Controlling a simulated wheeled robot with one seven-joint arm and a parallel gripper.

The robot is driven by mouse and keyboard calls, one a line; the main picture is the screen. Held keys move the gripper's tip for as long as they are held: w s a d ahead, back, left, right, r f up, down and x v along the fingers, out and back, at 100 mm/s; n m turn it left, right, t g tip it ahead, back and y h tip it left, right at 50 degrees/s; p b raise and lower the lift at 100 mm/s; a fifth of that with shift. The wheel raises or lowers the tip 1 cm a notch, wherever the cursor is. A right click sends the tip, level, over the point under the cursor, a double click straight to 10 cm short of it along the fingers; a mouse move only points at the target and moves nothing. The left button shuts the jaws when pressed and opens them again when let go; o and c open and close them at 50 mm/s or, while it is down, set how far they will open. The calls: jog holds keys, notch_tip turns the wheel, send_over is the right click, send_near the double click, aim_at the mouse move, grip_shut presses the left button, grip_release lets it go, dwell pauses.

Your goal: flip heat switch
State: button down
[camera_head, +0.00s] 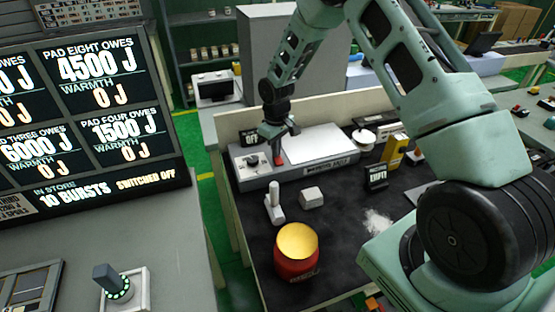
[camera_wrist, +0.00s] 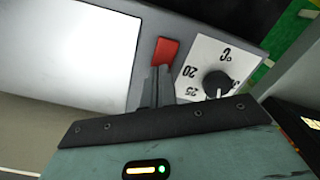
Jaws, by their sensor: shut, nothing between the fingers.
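The heat switch is a red rocker (camera_wrist: 165,51) on the grey front panel of a hotplate (camera_head: 318,170) with a white top plate. In the head view the red switch (camera_head: 279,161) shows just under my fingertips. My gripper (camera_head: 279,151) points down at it from above. In the wrist view my gripper (camera_wrist: 158,78) is shut and empty, its tips at the edge of the red switch. I cannot tell whether they touch it. A black dial (camera_wrist: 216,84) on a white temperature scale sits beside the switch. A small black sign (camera_head: 250,138) behind the hotplate reads OFF.
A red jar with a yellow top (camera_head: 296,250), a grey upright-handled object (camera_head: 273,203) and a small pale block (camera_head: 312,197) stand in front of the hotplate. A yellow object (camera_head: 395,151) stands to the right. A large scoreboard (camera_head: 90,110) is at left.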

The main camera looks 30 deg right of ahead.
jog(key=shift+f, duration=0.25)
jog(key=shift+r, duration=0.1)
jog(key=shift+r+p, duration=2.2)
jog(key=shift+r, duration=1.3)
